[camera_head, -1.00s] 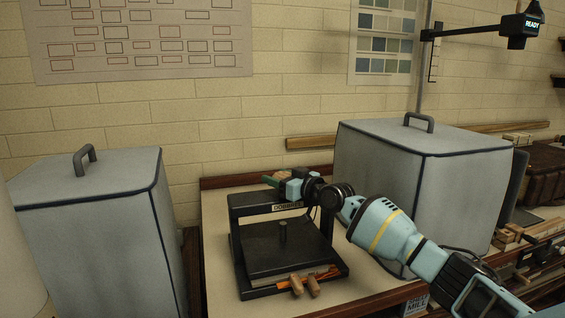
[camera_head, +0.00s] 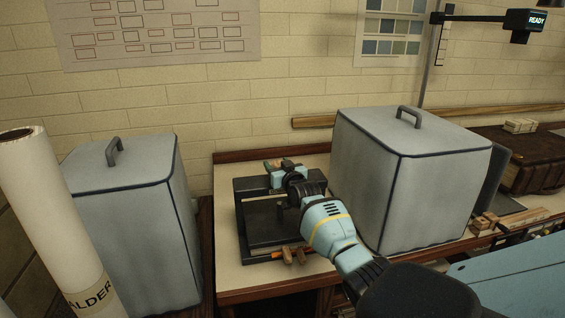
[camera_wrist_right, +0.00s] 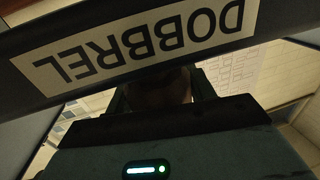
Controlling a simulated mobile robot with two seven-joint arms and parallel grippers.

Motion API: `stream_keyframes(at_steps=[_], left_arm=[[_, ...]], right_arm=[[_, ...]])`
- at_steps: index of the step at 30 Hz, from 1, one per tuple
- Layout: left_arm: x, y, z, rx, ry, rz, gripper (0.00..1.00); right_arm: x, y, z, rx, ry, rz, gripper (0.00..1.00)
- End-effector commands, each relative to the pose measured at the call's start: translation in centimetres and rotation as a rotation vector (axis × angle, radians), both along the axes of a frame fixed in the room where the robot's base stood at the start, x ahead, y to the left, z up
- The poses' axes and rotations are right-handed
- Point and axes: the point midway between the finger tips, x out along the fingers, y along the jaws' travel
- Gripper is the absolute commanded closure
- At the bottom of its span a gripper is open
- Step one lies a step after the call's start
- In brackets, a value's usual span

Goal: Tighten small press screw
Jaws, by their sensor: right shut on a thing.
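My right gripper (camera_head: 279,167) is at the top of the press and shut on the screw's handle. A short wooden-green end of the handle (camera_head: 270,163) sticks out beside the fingers. In the right wrist view a dim brownish part (camera_wrist_right: 165,88) lies between the fingers. The screw itself is mostly hidden by the gripper and crossbeam. My left gripper is out of view.
Grey covered boxes stand left (camera_head: 130,225) and close right (camera_head: 420,185) of the press. A paper roll (camera_head: 50,200) stands at far left. A wooden strip (camera_head: 400,117) runs behind.

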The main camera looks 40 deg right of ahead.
Motion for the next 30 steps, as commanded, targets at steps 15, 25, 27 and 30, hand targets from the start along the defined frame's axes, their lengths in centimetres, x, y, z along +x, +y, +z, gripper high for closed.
stream_keyframes(at_steps=[15, 25, 27, 30], left_arm=[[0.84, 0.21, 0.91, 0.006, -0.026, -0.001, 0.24], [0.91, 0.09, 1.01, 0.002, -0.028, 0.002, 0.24], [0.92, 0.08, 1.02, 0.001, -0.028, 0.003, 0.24], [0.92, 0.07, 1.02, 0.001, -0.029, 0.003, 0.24]], right_arm=[[0.02, -0.2, 0.64, 0.0, -0.013, -0.106, 0.69], [0.0, -0.26, 0.63, -0.003, -0.012, -0.112, 0.69], [0.01, -0.27, 0.65, -0.003, -0.012, -0.112, 0.69], [0.0, -0.28, 0.66, -0.004, -0.012, -0.112, 0.41]])
